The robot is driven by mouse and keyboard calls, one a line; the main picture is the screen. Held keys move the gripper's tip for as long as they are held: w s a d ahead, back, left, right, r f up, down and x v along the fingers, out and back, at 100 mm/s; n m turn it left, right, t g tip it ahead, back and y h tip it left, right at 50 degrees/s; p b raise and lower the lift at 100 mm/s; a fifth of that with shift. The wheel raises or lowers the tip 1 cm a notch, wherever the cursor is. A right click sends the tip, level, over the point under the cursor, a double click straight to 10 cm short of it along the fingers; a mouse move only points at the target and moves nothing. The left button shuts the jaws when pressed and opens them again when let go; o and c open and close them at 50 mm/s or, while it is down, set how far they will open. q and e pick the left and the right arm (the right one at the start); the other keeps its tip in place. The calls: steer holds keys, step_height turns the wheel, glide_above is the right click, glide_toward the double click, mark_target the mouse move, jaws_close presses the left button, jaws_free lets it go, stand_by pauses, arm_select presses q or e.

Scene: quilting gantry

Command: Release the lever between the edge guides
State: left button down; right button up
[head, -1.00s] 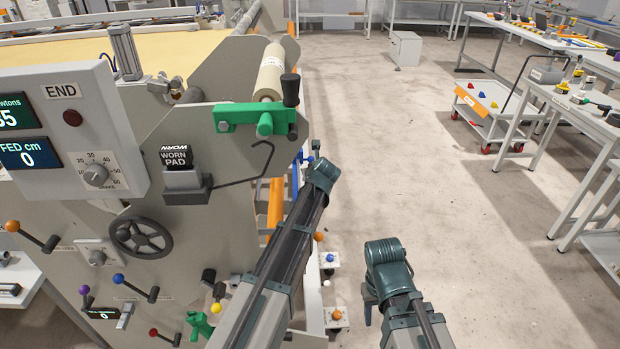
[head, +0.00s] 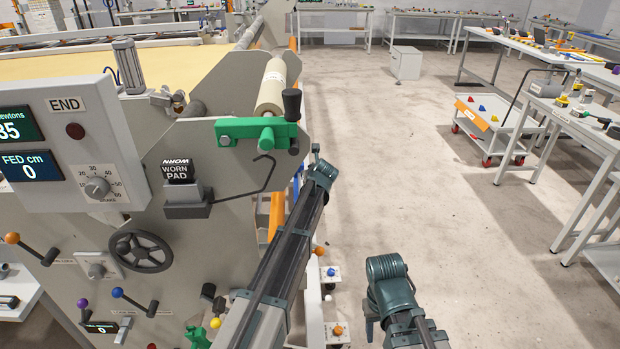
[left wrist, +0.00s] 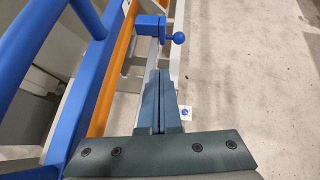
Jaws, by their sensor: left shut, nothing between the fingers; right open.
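In the left wrist view, a blue lever with a ball knob (left wrist: 179,38) sticks out to the right from a blue clamp block (left wrist: 150,25) on a rail. My left gripper (left wrist: 159,72) is shut and empty, with its fingertips just short of that block; I cannot tell whether they touch. In the head view my left gripper (head: 316,150) is small and partly hidden, beside the machine's right end. My right gripper (head: 370,312) is open, low over the floor side, mostly hidden by its wrist. I cannot make out the edge guides for certain.
The machine's end plate carries a green bracket (head: 257,132), a handwheel (head: 140,250), a control box (head: 70,150) and several knobbed levers, such as an orange one (head: 13,238). An orange rail (left wrist: 112,70) and blue bars flank the left gripper. Open floor (head: 440,180) lies right.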

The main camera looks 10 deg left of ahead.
stand_by(0.5)
arm_select(q)
steer(key=p+v, duration=0.8)
steer(key=v, duration=0.5)
steer(key=shift+s+r, duration=0.25)
steer(key=shift+r, duration=0.05)
steer(key=shift+d, duration=0.1)
